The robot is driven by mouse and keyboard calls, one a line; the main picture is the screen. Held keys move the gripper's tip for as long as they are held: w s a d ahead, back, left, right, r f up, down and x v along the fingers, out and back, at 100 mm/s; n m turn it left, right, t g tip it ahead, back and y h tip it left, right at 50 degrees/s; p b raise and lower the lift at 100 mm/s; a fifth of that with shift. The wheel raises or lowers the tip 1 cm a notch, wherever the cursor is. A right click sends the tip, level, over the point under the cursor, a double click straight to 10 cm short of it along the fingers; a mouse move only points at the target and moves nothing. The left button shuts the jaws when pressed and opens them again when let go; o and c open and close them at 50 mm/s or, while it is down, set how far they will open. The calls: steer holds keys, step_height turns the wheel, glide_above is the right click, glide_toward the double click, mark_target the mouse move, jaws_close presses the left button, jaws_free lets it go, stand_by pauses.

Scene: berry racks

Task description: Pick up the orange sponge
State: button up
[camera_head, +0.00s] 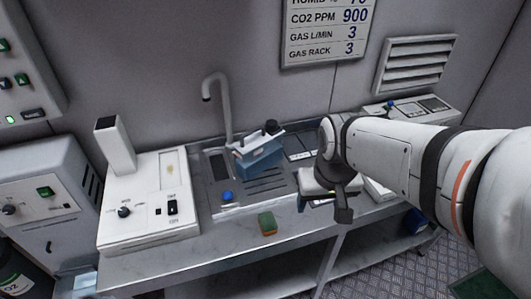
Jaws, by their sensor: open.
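The sponge (267,224) is a small block with a green upper face and an orange side. It lies on the grey bench top near its front edge, in front of the sink. My gripper (324,208) is dark and open, and it is to the right of the sponge, apart from it. Nothing shows between its fingers. My wrist and arm hide part of the bench on the right.
A small blue object (227,196) lies behind and left of the sponge. A white instrument (150,200) stands left. The bench just around the sponge is clear.

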steer(key=shift+n+g, duration=0.7)
steer(key=w+a+f, duration=0.1)
steer(key=w, duration=0.1)
steer(key=w+a+f+p, duration=0.1)
steer(key=w+a+f, duration=0.3)
steer(key=shift+w+a, duration=0.1)
steer(key=shift+w, duration=0.05)
steer(key=n+p, duration=0.1)
glide_toward(268, 220)
steer(key=shift+w+d+f+g, duration=0.2)
steer(key=shift+w+g, duration=0.1)
steer(key=shift+g, duration=0.1)
steer(key=shift+a+f, duration=0.15)
steer(key=shift+f, duration=0.15)
steer(key=shift+a+f+p, duration=0.2)
steer(key=shift+f+p, duration=0.35)
steer(key=shift+f, duration=3.35)
steer(key=c, duration=1.1)
steer(key=shift+o, duration=0.2)
step_height(268, 220, up, 10)
